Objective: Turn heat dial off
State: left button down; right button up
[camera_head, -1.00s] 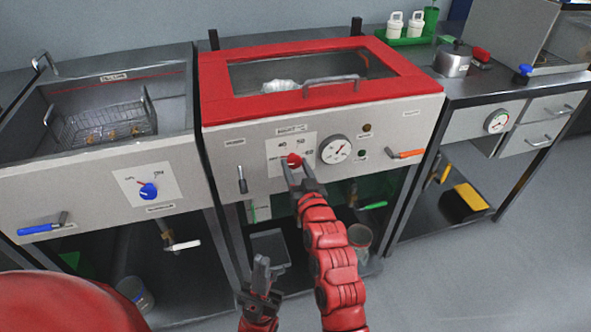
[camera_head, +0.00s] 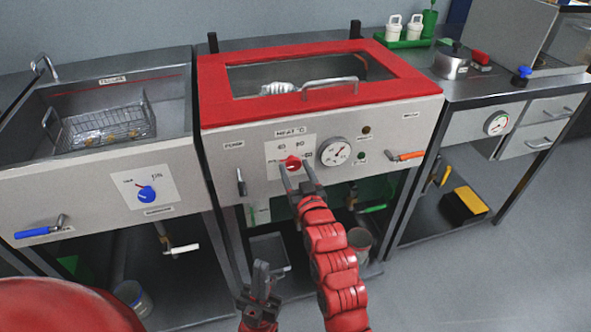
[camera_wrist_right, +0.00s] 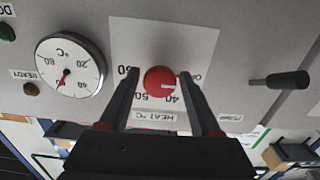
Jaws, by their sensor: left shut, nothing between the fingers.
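The red heat dial (camera_head: 291,163) sits on a white label on the front panel of the red-topped middle unit. In the right wrist view the dial (camera_wrist_right: 160,80) shows upside down, with a white mark pointing right, toward the side between "40" and the "OFF" label. My right gripper (camera_head: 296,170) is open at the dial. In the right wrist view its fingers (camera_wrist_right: 159,78) stand on either side of the dial, with narrow gaps. My left gripper (camera_head: 261,272) is shut and empty, low in front of the unit, away from the dial.
A round temperature gauge (camera_head: 335,152) is just right of the dial. An orange-handled lever (camera_head: 405,156) and a dark lever (camera_head: 241,182) stick out of the panel. A blue dial (camera_head: 146,194) is on the left unit. Shelves with containers lie below.

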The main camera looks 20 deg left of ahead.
jog(key=shift+o, duration=0.9)
jog(key=v, duration=1.7)
jog(key=shift+p, duration=0.3)
jog(key=shift+s+d, duration=0.15)
jog(key=shift+d, duration=0.05)
